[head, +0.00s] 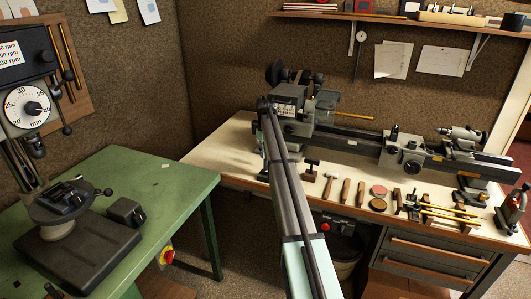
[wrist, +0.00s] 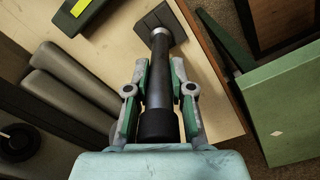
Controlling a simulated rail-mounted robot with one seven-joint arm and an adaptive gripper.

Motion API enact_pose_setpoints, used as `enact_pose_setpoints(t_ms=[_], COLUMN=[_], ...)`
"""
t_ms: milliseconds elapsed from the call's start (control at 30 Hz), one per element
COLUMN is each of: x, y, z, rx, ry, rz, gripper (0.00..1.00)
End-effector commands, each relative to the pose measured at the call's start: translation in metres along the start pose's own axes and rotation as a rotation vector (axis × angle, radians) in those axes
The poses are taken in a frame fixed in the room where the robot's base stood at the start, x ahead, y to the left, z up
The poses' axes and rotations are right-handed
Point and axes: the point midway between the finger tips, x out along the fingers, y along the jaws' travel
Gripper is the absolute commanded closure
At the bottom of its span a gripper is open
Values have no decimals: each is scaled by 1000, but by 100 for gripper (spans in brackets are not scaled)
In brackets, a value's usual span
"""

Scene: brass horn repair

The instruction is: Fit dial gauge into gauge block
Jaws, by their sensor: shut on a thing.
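A small round white-faced dial gauge (head: 361,38) hangs below the wall shelf in the head view. My gripper (wrist: 158,78) is shut on a dark rod (wrist: 160,88) in the wrist view. The rod has a wide black near end, a silvery collar and a dark square plate at its far end. I cannot tell whether the plate touches the bench, nor what the rod is. I cannot pick out the gauge block with certainty.
The cream bench (head: 225,138) carries a lathe (head: 405,150) and several hand tools along its front. A green table (head: 170,185) with a drill press (head: 70,200) stands left; its top also shows in the wrist view (wrist: 295,115).

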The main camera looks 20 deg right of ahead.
Motion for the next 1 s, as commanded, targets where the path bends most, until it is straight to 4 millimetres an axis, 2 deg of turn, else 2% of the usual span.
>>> enact_pose_setpoints(t_ms=[433,467,500,533,833,1000], x=[9,8,8,8,11,0], y=[0,0,0,0,0,0], z=[0,0,0,0,0,0], rx=[0,0,0,0,0,0], ry=[1,1,1,1,-1,0], rz=[1,1,1,1,-1,0], gripper=[100,67,53,48,48,48])
